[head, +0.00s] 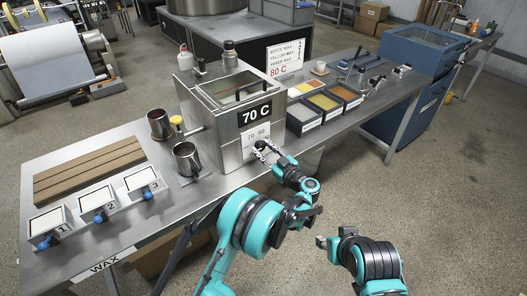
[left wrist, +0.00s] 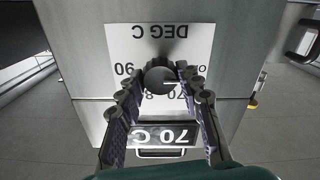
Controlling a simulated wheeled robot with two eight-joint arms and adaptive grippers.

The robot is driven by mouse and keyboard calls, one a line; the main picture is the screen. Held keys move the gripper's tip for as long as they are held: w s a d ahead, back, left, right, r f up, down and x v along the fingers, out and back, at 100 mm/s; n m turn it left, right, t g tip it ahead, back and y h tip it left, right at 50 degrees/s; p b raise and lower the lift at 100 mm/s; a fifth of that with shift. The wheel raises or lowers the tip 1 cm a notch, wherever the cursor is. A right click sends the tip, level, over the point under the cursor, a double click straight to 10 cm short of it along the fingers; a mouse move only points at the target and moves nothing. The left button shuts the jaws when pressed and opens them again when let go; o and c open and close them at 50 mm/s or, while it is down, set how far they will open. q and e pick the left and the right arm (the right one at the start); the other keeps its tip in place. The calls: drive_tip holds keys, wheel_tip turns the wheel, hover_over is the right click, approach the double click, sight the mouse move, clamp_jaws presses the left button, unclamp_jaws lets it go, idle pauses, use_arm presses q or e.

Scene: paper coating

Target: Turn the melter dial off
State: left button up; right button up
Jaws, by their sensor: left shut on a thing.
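The steel melter (head: 200,125) stands on the table with a "70 C" display (head: 255,114). Below the display is a white dial plate (head: 258,134), upside down in the left wrist view (left wrist: 150,43), with 70 and 90 readable and other marks partly covered. My left gripper (head: 264,149) is at the melter's front, its fingers on either side of the round black dial (left wrist: 159,80) and shut on it. The dial's pale mark points right in the left wrist view, towards the 70 side; its exact setting is unclear.
Metal jugs (head: 187,160) stand left of the melter, near a slatted wooden board (head: 90,170) and numbered stands (head: 97,202). Trays of coloured wax (head: 325,102) stand close on its right. Floor in front of the table is open.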

use_arm(q)
drive_tip(key=o, duration=1.2)
drive_tip(key=shift+c, duration=0.2)
drive_tip(key=shift+r, duration=0.15)
wheel_tip(320, 180, up, 10)
drive_tip(key=shift+f, duration=0.1)
